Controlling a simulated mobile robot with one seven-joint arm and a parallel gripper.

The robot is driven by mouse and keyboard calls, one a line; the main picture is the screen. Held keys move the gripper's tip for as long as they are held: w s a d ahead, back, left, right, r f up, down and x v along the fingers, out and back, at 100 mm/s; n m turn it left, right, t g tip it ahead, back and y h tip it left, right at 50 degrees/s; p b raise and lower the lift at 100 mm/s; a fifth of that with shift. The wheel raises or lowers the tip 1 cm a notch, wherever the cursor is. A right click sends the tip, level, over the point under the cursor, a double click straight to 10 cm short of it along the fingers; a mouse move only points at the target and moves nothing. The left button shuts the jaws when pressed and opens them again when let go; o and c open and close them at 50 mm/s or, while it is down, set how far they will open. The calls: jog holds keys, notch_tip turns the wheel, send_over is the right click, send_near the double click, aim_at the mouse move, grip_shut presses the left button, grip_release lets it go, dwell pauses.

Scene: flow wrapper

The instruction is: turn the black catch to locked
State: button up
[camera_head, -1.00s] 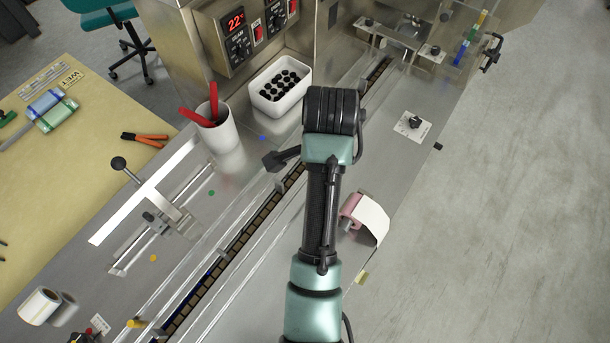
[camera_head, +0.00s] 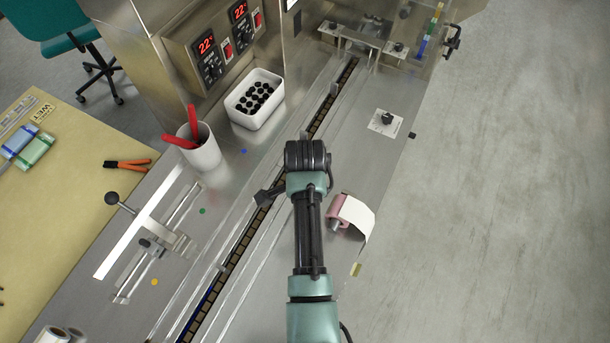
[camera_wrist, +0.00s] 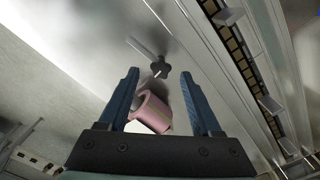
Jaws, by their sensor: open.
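A black catch-like fitting (camera_head: 452,42) sits on the outer side of the clear guard (camera_head: 425,35) at the top right of the head view. It is too small to tell locked from unlocked. A black knob (camera_head: 387,119) stands on a white marked plate nearer to me. My gripper is hidden behind my arm in the head view, with the arm's end over the conveyor. In the wrist view my gripper (camera_wrist: 165,80) is open, its blue fingers apart and holding nothing. A pink roll (camera_wrist: 150,112) and a dark lobed knob (camera_wrist: 160,68) show beyond the fingers.
The conveyor channel (camera_head: 243,240) runs diagonally below my arm. The pink roll with its white sheet (camera_head: 355,217) is just right of the arm. A white bin (camera_head: 255,98) of black pieces and a cup (camera_head: 201,150) with red-handled tools stand left. The deck near the knob plate is clear.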

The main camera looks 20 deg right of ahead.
jog(key=shift+f, duration=1)
grip_shut()
